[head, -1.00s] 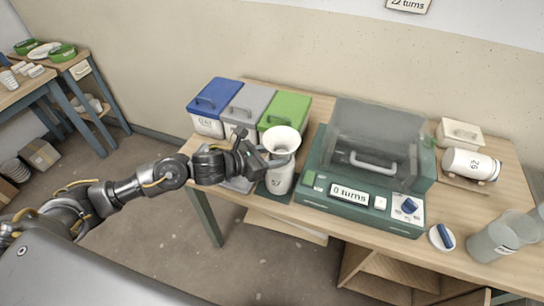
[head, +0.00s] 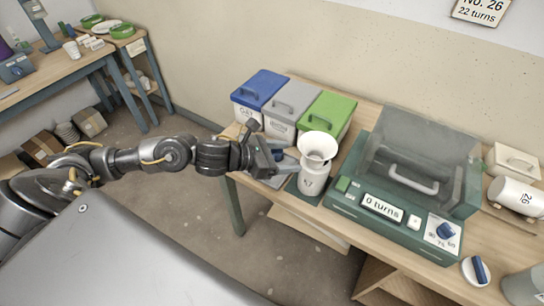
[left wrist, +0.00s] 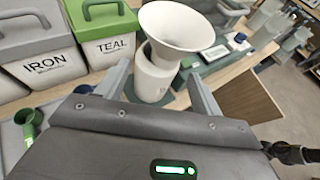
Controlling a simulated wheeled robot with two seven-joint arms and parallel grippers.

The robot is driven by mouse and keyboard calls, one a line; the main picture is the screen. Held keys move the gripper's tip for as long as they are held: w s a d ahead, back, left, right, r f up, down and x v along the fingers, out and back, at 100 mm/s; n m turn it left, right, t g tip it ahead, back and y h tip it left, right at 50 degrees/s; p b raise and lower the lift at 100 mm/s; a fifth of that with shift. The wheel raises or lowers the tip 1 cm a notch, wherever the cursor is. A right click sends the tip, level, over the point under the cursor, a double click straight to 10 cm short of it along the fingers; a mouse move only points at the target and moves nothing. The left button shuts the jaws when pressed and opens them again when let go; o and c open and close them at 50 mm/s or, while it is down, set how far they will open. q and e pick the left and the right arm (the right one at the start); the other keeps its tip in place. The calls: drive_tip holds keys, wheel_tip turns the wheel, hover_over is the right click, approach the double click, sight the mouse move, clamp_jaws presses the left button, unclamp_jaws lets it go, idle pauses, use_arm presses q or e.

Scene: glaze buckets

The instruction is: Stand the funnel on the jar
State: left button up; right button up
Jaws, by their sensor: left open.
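The white funnel (head: 317,146) stands upright, wide mouth up, on the white jar (head: 312,180). The jar stands on a dark green pad at the bench's front edge. My left gripper (head: 285,160) is open and just left of the jar, at about the height of its upper part. In the left wrist view the funnel (left wrist: 182,26) and jar (left wrist: 152,82) show beyond and between the two spread fingers, with nothing gripped. The funnel's spout is hidden. A dark part of my other arm shows at the right edge there; its jaws cannot be made out.
Blue (head: 259,88), grey (head: 291,106) and green (head: 327,114) lidded buckets stand behind the jar. A green machine (head: 400,205) with a clear cover stands close to its right. A jar marked 26 (head: 514,194) lies farther right. Open floor lies before the bench.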

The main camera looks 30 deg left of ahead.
use_arm(q)
drive_tip(key=v, duration=0.4)
drive_tip(key=shift+r+b, duration=0.3)
drive_tip(key=shift+b, duration=0.05)
